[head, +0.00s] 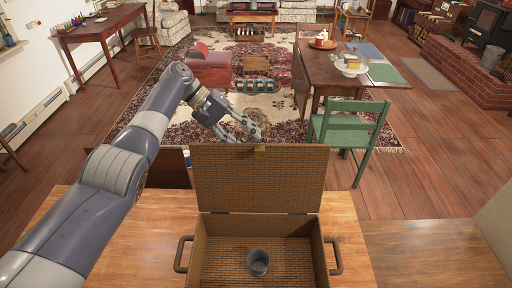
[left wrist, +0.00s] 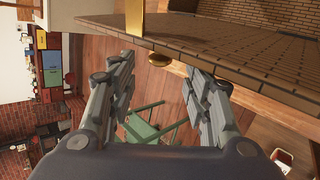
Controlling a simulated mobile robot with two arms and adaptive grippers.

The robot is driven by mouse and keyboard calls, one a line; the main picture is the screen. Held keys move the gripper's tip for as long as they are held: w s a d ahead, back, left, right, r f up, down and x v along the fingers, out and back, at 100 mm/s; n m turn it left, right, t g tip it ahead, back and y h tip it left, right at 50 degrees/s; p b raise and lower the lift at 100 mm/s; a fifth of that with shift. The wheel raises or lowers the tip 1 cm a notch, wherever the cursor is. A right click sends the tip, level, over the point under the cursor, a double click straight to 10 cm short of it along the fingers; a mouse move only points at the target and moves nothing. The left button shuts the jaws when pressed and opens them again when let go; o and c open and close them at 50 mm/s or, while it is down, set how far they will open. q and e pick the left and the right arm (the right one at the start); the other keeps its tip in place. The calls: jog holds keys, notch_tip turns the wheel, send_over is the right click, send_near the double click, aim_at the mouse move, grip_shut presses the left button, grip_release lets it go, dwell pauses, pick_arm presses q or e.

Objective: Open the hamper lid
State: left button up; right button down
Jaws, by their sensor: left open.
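The hamper is a brown wicker-textured box whose body (head: 212,248) stands on a wooden surface in front of me. Its lid (head: 258,185) stands upright at the far side, so the hamper is open. A small brass clasp (head: 259,148) sits at the middle of the lid's top edge. A grey metal cup (head: 258,262) stands inside. My left gripper (head: 247,137) is just beyond the lid's top edge, near the clasp. In the left wrist view its fingers (left wrist: 162,88) are apart with nothing between them, and the lid (left wrist: 235,45) runs across the top. My right gripper is not in view.
The hamper has dark side handles (head: 335,257). The wooden surface (head: 345,240) is bare beside it. Beyond stand a green chair (head: 347,125) and a table (head: 325,72) with items on it. A patterned rug (head: 285,105) covers the floor.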

pick_arm(q)
jog(key=v, duration=0.6)
